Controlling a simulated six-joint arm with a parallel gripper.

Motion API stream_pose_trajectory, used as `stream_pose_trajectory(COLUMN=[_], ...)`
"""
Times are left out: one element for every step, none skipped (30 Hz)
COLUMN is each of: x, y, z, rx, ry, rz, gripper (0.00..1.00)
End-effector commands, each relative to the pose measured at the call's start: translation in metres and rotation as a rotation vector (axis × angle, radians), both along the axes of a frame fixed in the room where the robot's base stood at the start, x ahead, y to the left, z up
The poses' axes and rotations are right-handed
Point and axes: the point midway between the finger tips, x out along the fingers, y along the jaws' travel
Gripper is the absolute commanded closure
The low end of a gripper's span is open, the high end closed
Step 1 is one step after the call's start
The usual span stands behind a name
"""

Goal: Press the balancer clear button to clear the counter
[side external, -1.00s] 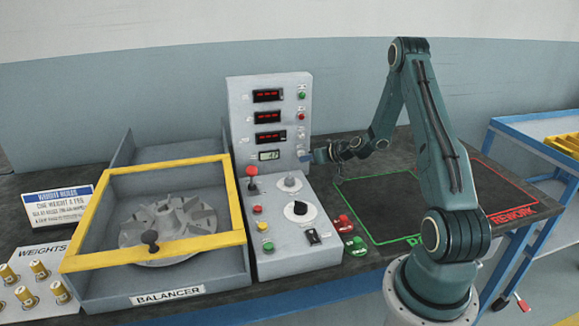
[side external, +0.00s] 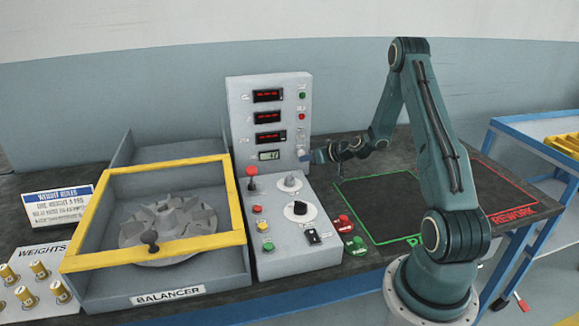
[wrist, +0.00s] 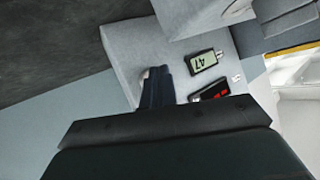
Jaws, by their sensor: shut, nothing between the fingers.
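The balancer's grey control panel (side external: 238,110) stands upright. Its small counter display (side external: 269,155) shows 47, also legible on the display in the wrist view (wrist: 203,61). A small pale button (side external: 302,155) sits at the panel's right edge, level with the counter; its label is too small to read. My gripper (side external: 317,156) is shut and empty, pointing left at this button, with a small gap between them in the side view. In the wrist view my gripper's dark fingers (wrist: 156,84) lie together beside the counter, close to the panel face, and partly hide the button area.
Three red displays (side external: 268,95) and small green and red buttons sit above the counter. A red-knobbed lever (side external: 252,172) and a dial (side external: 299,208) are on the sloped console below. The balancer with its yellow frame (side external: 238,200) is left. Green-outlined mat (side external: 375,205) lies right.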

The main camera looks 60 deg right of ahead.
Motion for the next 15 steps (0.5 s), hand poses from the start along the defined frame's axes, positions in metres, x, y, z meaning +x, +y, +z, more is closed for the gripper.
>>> stream_pose_trajectory(x=[0.0007,0.0013,0.0021,0.0027,0.0033,0.004,0.0045,0.0049,0.0053,0.0055,0.0056,0.0057,0.0057,0.0056,0.0056], y=[-0.0006,-0.001,-0.0017,-0.0023,-0.003,-0.0038,-0.0042,-0.0046,-0.005,-0.0052,-0.0053,-0.0054,-0.0054,-0.0054,-0.0054], z=[-0.0002,-0.0002,-0.0002,-0.0002,-0.0002,-0.0001,-0.0002,-0.0002,-0.0003,-0.0003,-0.0003,-0.0003,-0.0003,-0.0003,-0.0003], rx=[-0.001,-0.001,0.0,0.0,0.0,0.0,0.0,0.0,0.0,0.0,0.0,0.001,0.001,0.001,0.001], ry=[0.0,0.0,0.0,0.0,0.0,0.0,0.0,0.0,0.0,0.0,0.0,0.0,0.0,0.0,0.0], rz=[0.0,0.0,0.001,0.001,0.001,0.001,0.001,0.001,0.001,0.001,0.001,0.0,0.0,0.0,0.0], gripper=[1.0,1.0,1.0,1.0,1.0,1.0,1.0,1.0,1.0,1.0,1.0,1.0,1.0,1.0,1.0])
